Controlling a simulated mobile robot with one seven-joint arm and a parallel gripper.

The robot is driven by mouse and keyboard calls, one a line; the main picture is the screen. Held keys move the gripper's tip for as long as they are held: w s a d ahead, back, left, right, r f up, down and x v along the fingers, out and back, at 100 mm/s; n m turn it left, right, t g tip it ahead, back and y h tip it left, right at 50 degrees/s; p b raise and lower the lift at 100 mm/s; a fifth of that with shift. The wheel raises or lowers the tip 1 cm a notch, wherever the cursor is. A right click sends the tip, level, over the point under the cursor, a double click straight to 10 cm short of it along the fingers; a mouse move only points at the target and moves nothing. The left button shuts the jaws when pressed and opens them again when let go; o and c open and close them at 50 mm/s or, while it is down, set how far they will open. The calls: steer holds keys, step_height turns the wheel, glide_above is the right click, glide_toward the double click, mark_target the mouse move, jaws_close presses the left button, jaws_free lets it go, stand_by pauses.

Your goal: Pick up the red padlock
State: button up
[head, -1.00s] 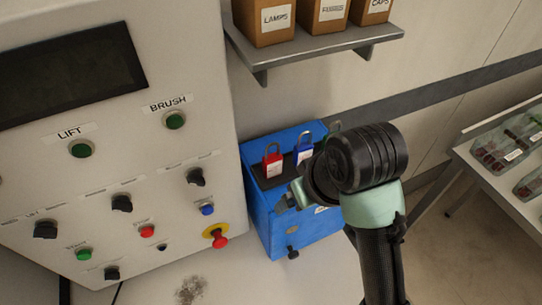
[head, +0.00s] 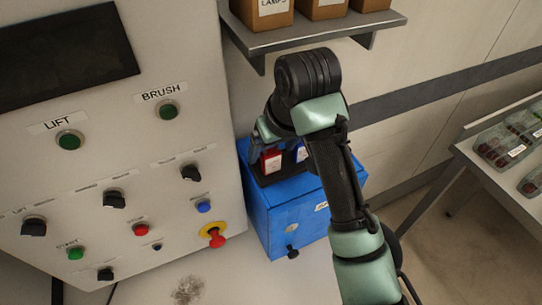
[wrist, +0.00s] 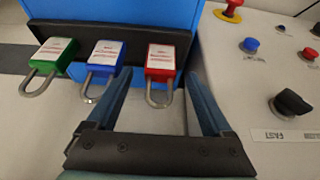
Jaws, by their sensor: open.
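The red padlock (head: 271,161) stands on the dark ledge of the blue box (head: 290,215), close to the control cabinet, partly covered by my gripper (head: 264,132). In the wrist view, the red padlock (wrist: 160,63) shows its white label, and its metal shackle points toward my gripper (wrist: 158,80). My gripper is open and empty, with one finger on each side of the shackle. No finger visibly touches it. The blue padlock (wrist: 104,56) sits just left of the left finger in the wrist view, and the green padlock (wrist: 52,55) is farther left.
The control cabinet (head: 115,175) with knobs and a red emergency button (head: 215,238) stands close on the left. A wall shelf (head: 320,34) with cardboard boxes hangs above. A table (head: 500,185) with clear trays is at the right.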

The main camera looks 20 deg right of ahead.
steer(key=shift+x, duration=1.45)
steer(key=shift+s, duration=0.1)
jaws_close()
